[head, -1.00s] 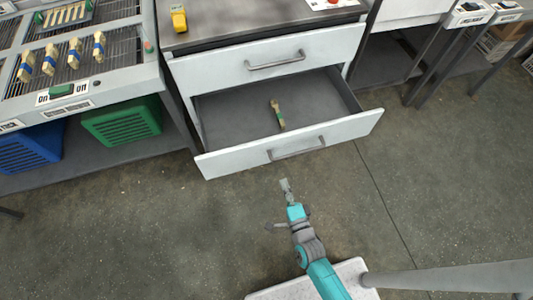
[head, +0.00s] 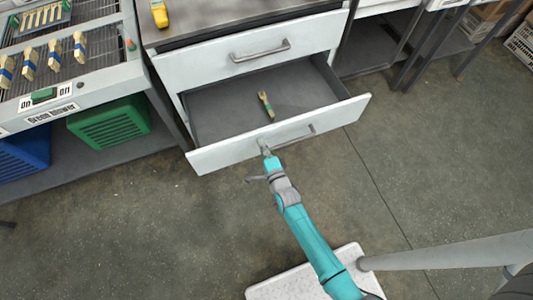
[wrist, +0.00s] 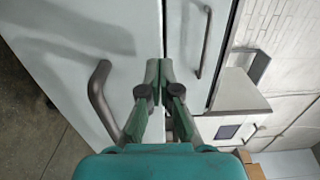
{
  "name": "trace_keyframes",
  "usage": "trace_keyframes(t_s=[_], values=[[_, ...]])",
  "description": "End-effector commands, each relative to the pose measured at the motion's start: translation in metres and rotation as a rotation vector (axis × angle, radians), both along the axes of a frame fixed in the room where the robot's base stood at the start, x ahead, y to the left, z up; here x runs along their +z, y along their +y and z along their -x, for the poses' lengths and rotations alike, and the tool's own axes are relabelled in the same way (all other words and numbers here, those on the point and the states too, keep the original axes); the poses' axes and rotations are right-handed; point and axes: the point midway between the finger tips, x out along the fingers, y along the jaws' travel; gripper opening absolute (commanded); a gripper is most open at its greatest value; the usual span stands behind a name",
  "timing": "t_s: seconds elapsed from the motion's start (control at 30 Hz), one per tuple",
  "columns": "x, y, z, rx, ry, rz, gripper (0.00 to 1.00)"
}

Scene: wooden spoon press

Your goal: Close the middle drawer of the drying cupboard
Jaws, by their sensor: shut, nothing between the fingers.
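The middle drawer (head: 225,157) of the drying cupboard stands pulled well out, with its white front and grey bar handle (head: 312,130) facing me. A pale wooden piece with a green band (head: 267,105) lies inside on the grey drawer floor. My gripper (head: 264,147) is shut and empty, at the drawer front, left of the handle's middle. In the wrist view my gripper's fingertips (wrist: 160,68) are together near the edge of a close white front (wrist: 45,35), whose handle (wrist: 98,95) is at left. I cannot tell whether they touch it.
At left a rack (head: 95,70) holds banded wooden pieces above green (head: 110,122) and blue (head: 25,155) crates. Floor in front is clear.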

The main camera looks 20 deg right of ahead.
Motion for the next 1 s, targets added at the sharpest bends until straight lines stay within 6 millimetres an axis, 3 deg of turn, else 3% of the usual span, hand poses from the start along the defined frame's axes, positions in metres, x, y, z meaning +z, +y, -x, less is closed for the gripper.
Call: trace_keyframes(t_s=[0.2, 0.73, 0.87, 1.0], values=[[0.000, 0.000, -0.015, 0.000, 0.001, -0.001, 0.00], [0.000, 0.000, -0.022, 0.000, 0.000, 0.000, 0.00], [0.001, 0.000, -0.036, 0.001, -0.001, 0.001, 0.00], [0.001, 0.000, -0.062, 0.000, -0.001, 0.000, 0.00]])
